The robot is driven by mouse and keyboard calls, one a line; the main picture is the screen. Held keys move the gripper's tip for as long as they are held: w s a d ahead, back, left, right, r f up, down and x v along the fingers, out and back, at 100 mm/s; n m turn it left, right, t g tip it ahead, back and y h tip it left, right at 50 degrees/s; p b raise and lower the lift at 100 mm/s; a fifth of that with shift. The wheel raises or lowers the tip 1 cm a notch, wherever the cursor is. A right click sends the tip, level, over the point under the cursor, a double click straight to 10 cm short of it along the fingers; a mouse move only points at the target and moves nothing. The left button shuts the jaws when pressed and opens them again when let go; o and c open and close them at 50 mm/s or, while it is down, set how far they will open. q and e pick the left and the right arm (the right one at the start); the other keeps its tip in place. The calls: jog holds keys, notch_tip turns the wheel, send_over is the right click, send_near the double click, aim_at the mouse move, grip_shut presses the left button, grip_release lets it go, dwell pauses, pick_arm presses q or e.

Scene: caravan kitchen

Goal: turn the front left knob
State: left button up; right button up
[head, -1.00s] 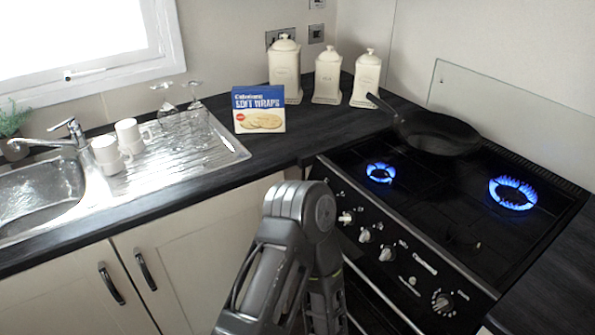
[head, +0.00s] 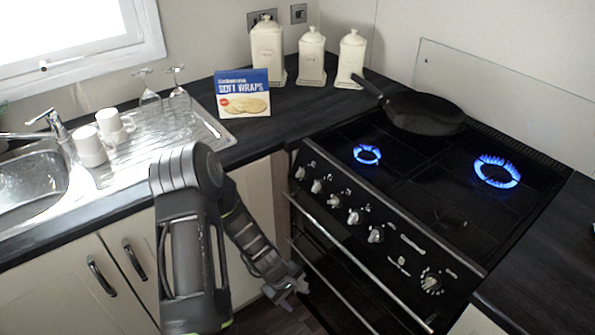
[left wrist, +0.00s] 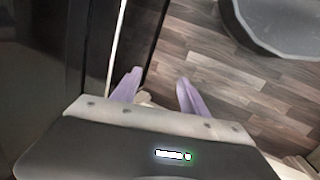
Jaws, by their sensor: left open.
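The stove's front panel has a slanted row of several knobs (head: 354,216), with a larger dial (head: 431,283) at its right end. No readable label shows which knob is the front left one. My left gripper (head: 292,286) hangs low in front of the oven door (head: 345,275), below the knob row and apart from it. In the left wrist view its two pale purple fingers (left wrist: 160,92) are spread with nothing between them. My right gripper is not in view.
Two burners (head: 367,154) (head: 497,170) burn with blue flames. A black pan (head: 425,113) sits at the back left of the hob. A handrail (head: 350,268) runs across the oven front. Wraps box (head: 243,93), canisters (head: 311,60) and mugs (head: 100,138) stand on the counter.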

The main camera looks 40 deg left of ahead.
pick_arm(q)
jog(key=w+a+r+n+t, duration=0.2)
jog(key=w+a+r+n, duration=0.25)
jog(key=a, duration=0.45)
jog(key=n+t+h, duration=0.2)
jog(key=n+t, duration=0.6)
jog(key=n, duration=0.2)
send_near(298, 173)
jog(key=shift+m+x, duration=0.25)
jog(key=shift+x, duration=0.65)
jog(key=shift+w+r, duration=0.1)
jog(key=shift+w, duration=0.05)
jog(key=p+x, duration=0.1)
jog(key=x, duration=0.6)
jog(key=shift+w+d+p, duration=0.15)
jog(key=shift+w+p, duration=0.15)
jog(key=shift+w, duration=0.05)
jog(key=shift+c, duration=0.3)
grip_shut()
